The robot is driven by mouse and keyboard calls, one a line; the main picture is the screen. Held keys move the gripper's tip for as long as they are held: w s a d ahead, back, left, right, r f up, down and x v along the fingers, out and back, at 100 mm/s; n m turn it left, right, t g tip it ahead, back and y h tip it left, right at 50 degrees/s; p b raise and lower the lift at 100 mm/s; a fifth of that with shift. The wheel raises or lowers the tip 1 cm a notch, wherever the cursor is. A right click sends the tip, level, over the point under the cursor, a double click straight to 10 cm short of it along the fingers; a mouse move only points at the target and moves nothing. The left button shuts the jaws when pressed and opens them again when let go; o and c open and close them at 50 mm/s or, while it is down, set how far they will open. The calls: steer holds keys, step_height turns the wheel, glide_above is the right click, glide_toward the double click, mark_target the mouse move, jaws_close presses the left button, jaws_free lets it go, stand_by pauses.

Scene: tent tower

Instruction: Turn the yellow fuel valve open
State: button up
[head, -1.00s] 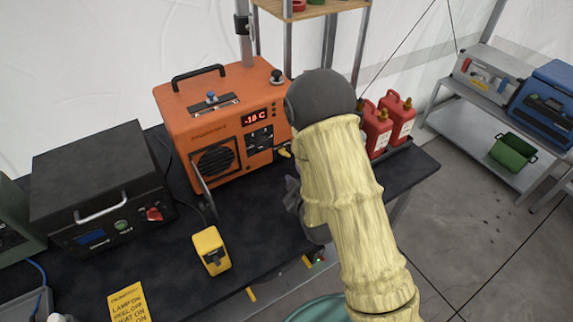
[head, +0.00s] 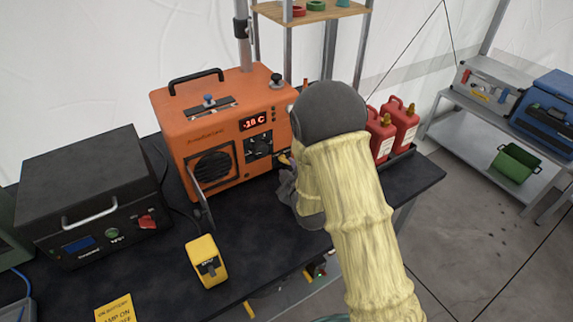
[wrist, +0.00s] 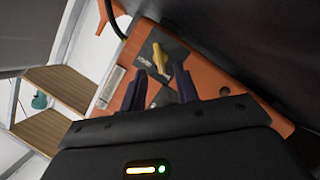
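The yellow fuel valve (wrist: 160,57) is on a dark plate on the face of the orange heater (wrist: 118,84). In the head view a small bit of the yellow valve (head: 284,158) shows at the lower right of the heater (head: 180,128), beside my arm. My gripper (wrist: 160,73) is open, its two dark fingers apart and pointing at the valve. The valve appears between and just beyond the fingertips; I cannot tell whether they touch it. In the head view my arm hides most of the gripper.
The dark bench (head: 150,285) holds a black case (head: 85,190) at left and a yellow device (head: 206,262) in front. Red fuel bottles (head: 402,122) stand right of my arm. A wooden shelf (head: 318,12) rises behind. Open floor lies at the right.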

mark_target(284, 160)
steer(key=shift+x, duration=1.4)
jaws_close()
